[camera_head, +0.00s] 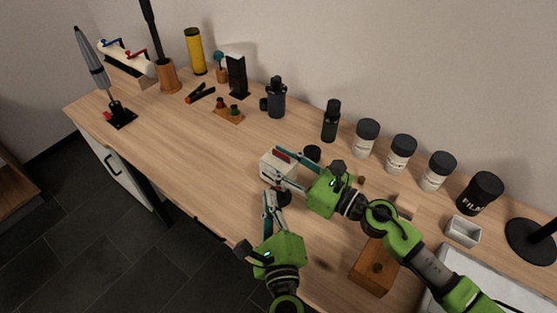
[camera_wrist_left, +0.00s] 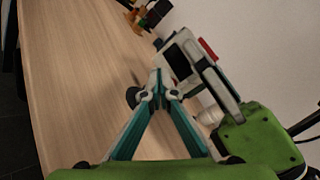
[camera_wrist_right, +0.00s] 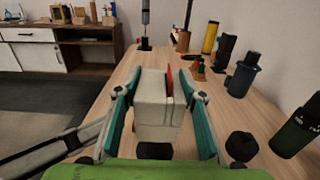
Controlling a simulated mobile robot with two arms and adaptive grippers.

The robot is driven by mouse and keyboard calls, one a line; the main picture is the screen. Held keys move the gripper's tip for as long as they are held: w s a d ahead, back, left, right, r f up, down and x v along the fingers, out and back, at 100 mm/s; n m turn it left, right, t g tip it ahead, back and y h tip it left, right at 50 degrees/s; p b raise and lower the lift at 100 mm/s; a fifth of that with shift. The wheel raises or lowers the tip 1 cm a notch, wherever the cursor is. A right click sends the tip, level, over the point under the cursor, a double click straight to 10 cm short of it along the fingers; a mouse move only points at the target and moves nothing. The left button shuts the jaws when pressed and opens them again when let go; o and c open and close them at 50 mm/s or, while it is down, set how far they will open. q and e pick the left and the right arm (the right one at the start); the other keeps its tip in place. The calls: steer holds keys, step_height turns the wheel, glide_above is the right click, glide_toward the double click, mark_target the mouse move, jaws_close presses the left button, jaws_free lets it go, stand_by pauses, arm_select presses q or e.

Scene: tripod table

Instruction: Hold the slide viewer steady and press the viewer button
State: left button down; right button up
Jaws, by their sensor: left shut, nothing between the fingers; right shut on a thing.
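The slide viewer (camera_head: 270,167) is a white box with a red button (camera_head: 282,155) on its upper part. My right gripper (camera_head: 282,165) is shut on it, with one finger along each side, as the right wrist view (camera_wrist_right: 155,105) shows. In that view the red button (camera_wrist_right: 169,82) stands along the right edge of the top. My left gripper (camera_head: 267,196) is shut and empty, its tips just in front of and below the viewer. In the left wrist view the viewer (camera_wrist_left: 192,51) shows a dark screen (camera_wrist_left: 180,58) just beyond the fingertips (camera_wrist_left: 158,80); I cannot tell if they touch.
A small black round object (camera_head: 313,152) lies close behind the viewer. A dark bottle (camera_head: 331,120) and several white jars (camera_head: 366,138) line the wall side. A wooden block (camera_head: 374,267) stands near my right arm. The table's left middle (camera_head: 200,140) is clear.

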stand_by(0.4)
arm_select(q)
steer(key=shift+w+d, duration=0.3)
steer(key=shift+w, duration=0.1)
steer(key=shift+w+d+r, duration=0.15)
steer(key=shift+w+d, duration=0.05)
steer(key=shift+w, duration=0.2)
stand_by(0.6)
steer(key=shift+s+a+r, duration=0.25)
steer(key=shift+s, duration=0.45)
